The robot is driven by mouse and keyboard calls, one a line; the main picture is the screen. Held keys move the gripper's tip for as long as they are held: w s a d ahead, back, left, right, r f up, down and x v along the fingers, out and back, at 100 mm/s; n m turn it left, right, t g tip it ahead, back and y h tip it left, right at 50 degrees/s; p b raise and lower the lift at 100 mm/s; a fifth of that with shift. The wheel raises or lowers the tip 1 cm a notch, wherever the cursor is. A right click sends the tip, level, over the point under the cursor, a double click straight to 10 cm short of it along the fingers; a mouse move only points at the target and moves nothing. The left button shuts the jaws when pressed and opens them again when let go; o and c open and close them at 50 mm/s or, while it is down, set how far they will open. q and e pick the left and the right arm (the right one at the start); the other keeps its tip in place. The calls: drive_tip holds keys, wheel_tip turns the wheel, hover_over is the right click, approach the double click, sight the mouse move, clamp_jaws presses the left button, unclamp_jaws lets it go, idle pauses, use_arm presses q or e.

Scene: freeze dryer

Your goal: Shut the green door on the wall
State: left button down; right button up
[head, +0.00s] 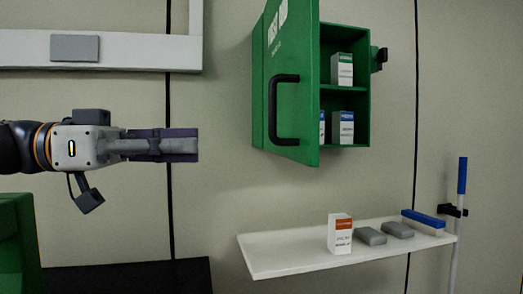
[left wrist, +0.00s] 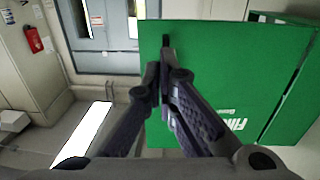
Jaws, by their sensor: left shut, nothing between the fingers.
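The green door (head: 292,85) of a green wall cabinet (head: 366,120) stands open in the head view, swung out toward me, with a black handle (head: 281,110) on its face. Boxes (head: 342,127) show on the cabinet's shelves. My left gripper (head: 196,145) is shut and empty, to the left of the door and apart from it in the head view. In the left wrist view the green door (left wrist: 225,75) fills the right half behind my left gripper's fingers (left wrist: 163,75). A dark piece of the handle shows just beyond the fingertips. My right gripper is not in view.
A white shelf (head: 290,260) below the cabinet holds a white and orange box (head: 340,233), two grey items (head: 384,233) and a blue-topped brush (head: 424,219). A blue-handled pole (head: 462,176) stands at right. The wall between my left gripper and the cabinet is bare.

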sight(304, 144)
use_arm(q)
drive_tip(key=x, duration=0.4)
drive_tip(key=s+x, duration=0.1)
drive_tip(key=x, duration=0.3)
drive_tip(key=p+x, duration=0.1)
drive_tip(key=x, duration=0.3)
drive_tip(key=shift+s+d+r, duration=0.2)
drive_tip(key=shift+s+d, duration=0.1)
drive_tip(key=shift+d, duration=0.15)
drive_tip(key=shift+w+d+f, duration=0.1)
drive_tip(key=shift+w+d, duration=0.1)
drive_tip(key=shift+d, duration=0.25)
drive_tip(key=shift+w, duration=0.1)
